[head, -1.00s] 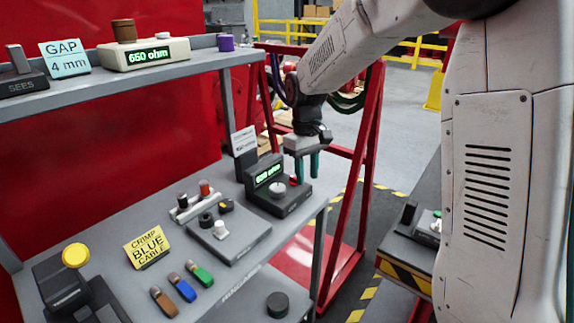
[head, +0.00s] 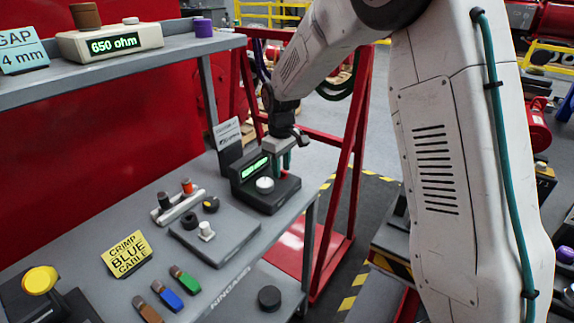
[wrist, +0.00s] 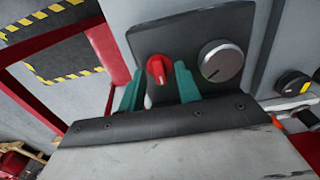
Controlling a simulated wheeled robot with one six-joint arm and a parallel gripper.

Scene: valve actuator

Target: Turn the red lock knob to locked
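The red lock knob (wrist: 157,70) sits on a dark panel in the wrist view, its white mark pointing down toward my gripper. My gripper (wrist: 160,78) has its two teal fingers apart, one on each side of the red knob. The right finger looks very close to the knob; I cannot tell if it touches. A silver dial (wrist: 221,61) is just right of the knob. In the head view, my gripper (head: 284,160) is low at the dark unit (head: 266,204) with a lit green display; the red knob there is mostly hidden.
A grey plate (head: 215,240) with small knobs lies left of the unit on the bench. Blue (head: 167,295) and green (head: 185,280) pieces and a yellow sign (head: 127,254) are nearer. A card (head: 228,134) stands behind the unit. A red frame (head: 345,170) stands to the right.

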